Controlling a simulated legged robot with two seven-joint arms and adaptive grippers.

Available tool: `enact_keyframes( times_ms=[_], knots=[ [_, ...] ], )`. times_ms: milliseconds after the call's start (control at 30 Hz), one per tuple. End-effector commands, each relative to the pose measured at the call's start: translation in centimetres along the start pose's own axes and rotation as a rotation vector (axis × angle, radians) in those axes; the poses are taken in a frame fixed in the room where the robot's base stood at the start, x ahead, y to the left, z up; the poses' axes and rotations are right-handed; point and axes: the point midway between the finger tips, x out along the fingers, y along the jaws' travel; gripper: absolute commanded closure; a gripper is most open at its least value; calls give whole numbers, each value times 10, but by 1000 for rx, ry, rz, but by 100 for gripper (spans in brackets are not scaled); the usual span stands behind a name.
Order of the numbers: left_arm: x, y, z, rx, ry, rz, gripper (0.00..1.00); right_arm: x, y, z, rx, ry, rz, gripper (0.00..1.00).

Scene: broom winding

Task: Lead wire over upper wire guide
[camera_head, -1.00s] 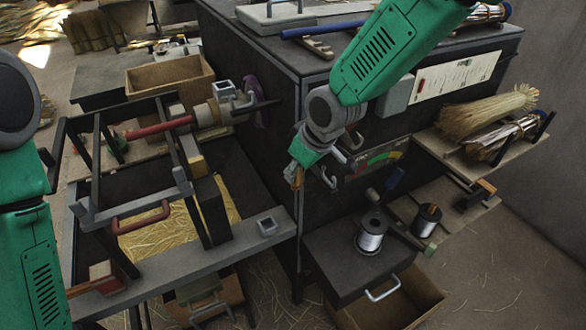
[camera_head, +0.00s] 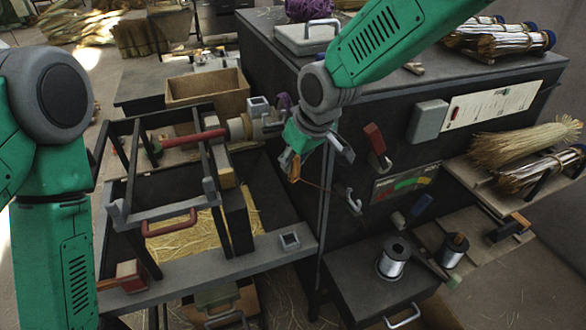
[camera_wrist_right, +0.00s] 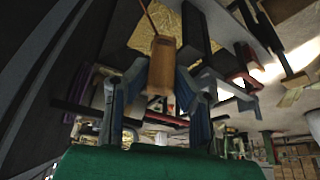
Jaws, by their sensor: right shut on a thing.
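My right gripper (camera_head: 291,166) hangs in front of the dark cabinet's left corner, shut on a small tan wooden wire-end piece (camera_wrist_right: 161,66). In the right wrist view the piece sits between the fingers, and a thin wire (camera_wrist_right: 148,14) leads away from its far end. In the head view the thin brownish wire runs from the gripper toward the lower grey hook-shaped guide (camera_head: 352,202). The upper grey hook-shaped guide (camera_head: 341,148) is just right of and slightly above my right gripper, with a visible gap. My left arm is at the left edge; its gripper is out of frame.
The cabinet (camera_head: 445,130) carries a red-handled switch (camera_head: 375,138) and a coloured gauge (camera_head: 405,182). A wire spool (camera_head: 392,262) stands on a lower box. A metal frame with a red handle (camera_head: 170,224) is left of my right gripper. Broom bundles lie on a right shelf (camera_head: 480,185).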

Motion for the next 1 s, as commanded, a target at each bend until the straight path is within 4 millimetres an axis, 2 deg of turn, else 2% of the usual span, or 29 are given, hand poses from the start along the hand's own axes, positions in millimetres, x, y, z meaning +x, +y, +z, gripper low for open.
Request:
enact_keyframes(
  times_ms=[33, 200, 700, 1000],
  knots=[
    [-6, 0, 0, 0, 0, 0, 60, -9, -2, -7, -3, 1, 2, 95],
    [-17, 0, -1, 0, 0, 0, 60, -29, -5, -20, -4, -2, 5, 95],
    [-47, -1, -2, -1, 0, 0, 60, -92, 3, -50, 0, 3, -1, 95],
    [-66, -1, -3, 0, 0, 0, 60, -127, -2, -74, -3, 0, 2, 95]
  ],
)
